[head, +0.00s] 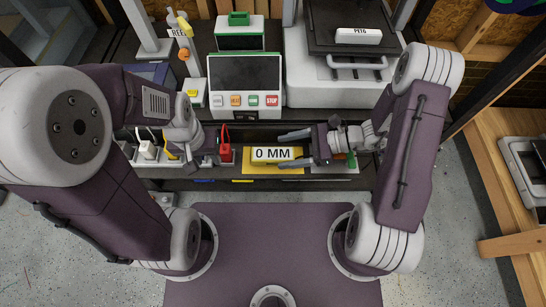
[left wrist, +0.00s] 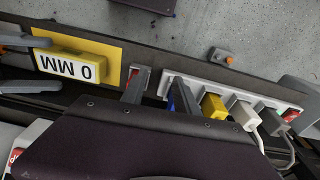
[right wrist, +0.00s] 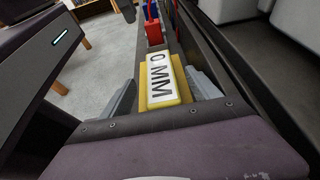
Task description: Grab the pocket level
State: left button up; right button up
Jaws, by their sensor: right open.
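A yellow block with a white "0 MM" label (head: 273,153) lies on a flat yellow card (head: 252,168) on the dark shelf strip; it is the likeliest pocket level, though no bubble vial shows. It also shows in the left wrist view (left wrist: 72,65) and in the right wrist view (right wrist: 163,78). My right gripper (head: 288,149) is open and empty, its fingers pointing left on either side of the block's right end. In the right wrist view my right gripper (right wrist: 163,95) has a finger on each side of the block, with gaps. My left gripper (left wrist: 160,88) is open beside the block, over the strip.
A red plug (head: 225,152) stands just left of the block. A white power strip with several plugs (left wrist: 213,105) runs along the shelf. A grey printer control box (head: 245,72) and a white printer (head: 335,92) stand behind. A wooden bench (head: 500,190) is at right.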

aim_at(275, 153)
jog(key=b+x, duration=0.1)
jog(key=x, duration=0.4)
jog(key=shift+a, duration=0.15)
grip_shut()
